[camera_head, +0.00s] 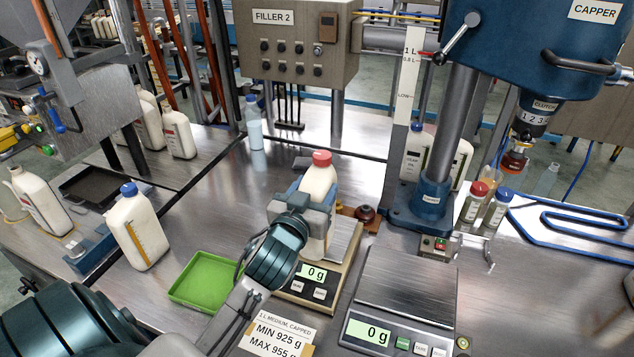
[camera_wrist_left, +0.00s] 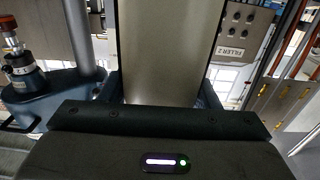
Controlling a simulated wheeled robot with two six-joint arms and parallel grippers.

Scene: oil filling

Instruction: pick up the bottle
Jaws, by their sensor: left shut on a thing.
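A cream bottle with a red cap (camera_head: 319,182) stands about upright above the rear of the left scale (camera_head: 318,283), whose display reads 0 g. My left gripper (camera_head: 304,203) is shut around the bottle's body from the front left. The bottle's base is partly hidden, so any gap under it is hard to tell. In the left wrist view, the bottle's plain side (camera_wrist_left: 168,50) fills the space between the jaws. My right gripper is not in view.
A blue-capped bottle (camera_head: 138,229) stands at the left, and a green tray (camera_head: 204,281) lies left of the scale. A second scale (camera_head: 408,285) reading 0 g is at the right. The capper column (camera_head: 447,135) rises behind it. Filler 2 (camera_head: 296,42) is at the back.

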